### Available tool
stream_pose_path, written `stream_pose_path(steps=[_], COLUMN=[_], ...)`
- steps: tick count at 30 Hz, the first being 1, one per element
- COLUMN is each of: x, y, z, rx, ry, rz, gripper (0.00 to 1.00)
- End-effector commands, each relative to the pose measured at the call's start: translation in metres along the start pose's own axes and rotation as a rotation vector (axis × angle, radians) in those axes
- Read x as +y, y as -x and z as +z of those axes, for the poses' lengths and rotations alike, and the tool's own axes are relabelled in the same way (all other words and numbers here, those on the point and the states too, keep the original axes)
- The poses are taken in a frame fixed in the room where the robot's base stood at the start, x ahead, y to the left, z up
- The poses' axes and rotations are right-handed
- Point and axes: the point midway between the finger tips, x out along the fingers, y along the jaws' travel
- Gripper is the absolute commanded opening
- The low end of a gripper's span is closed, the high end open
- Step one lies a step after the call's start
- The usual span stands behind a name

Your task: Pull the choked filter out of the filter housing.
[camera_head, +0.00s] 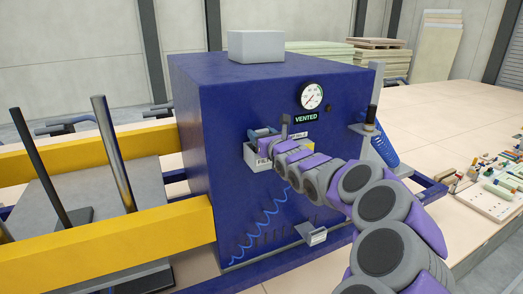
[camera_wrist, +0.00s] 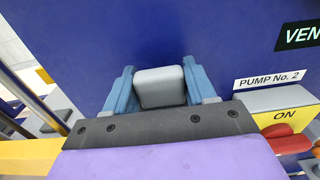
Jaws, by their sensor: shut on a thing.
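The filter housing (camera_head: 251,157) is a small pale box with a partly hidden label, on the front of the blue cabinet (camera_head: 235,190). My gripper (camera_head: 264,135) is at this housing in the head view, mostly covered by my wrist. In the wrist view, the blue fingers of my gripper (camera_wrist: 160,90) are shut on a light grey rounded block (camera_wrist: 160,86), which appears to be the choked filter's end. The rest of the filter is hidden behind my gripper body, so I cannot tell how far it sits in the housing.
The pump switch marked ON, with a red lever (camera_wrist: 286,139), is close at right. Yellow rails (camera_head: 120,235) lie left.

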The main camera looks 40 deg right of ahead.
Motion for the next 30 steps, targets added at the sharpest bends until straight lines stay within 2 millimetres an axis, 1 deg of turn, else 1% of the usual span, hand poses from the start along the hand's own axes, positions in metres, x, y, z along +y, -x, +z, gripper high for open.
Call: stream_pose_path(steps=[8,11,14,16,22,27,30], x=[0.000,0.002,0.002,0.001,0.001,0.000,0.000], y=[0.000,0.000,0.000,0.001,0.000,0.000,0.000], z=[0.002,0.009,0.026,0.042,0.079,0.096,0.100], rx=[-0.001,-0.002,-0.007,-0.009,-0.004,0.000,0.000], ry=[0.001,0.000,0.002,0.002,0.003,0.002,0.001], rz=[0.001,0.003,0.002,0.002,0.001,-0.001,-0.001], gripper=[0.05,0.05,0.05,0.05,0.05,0.05,0.05])
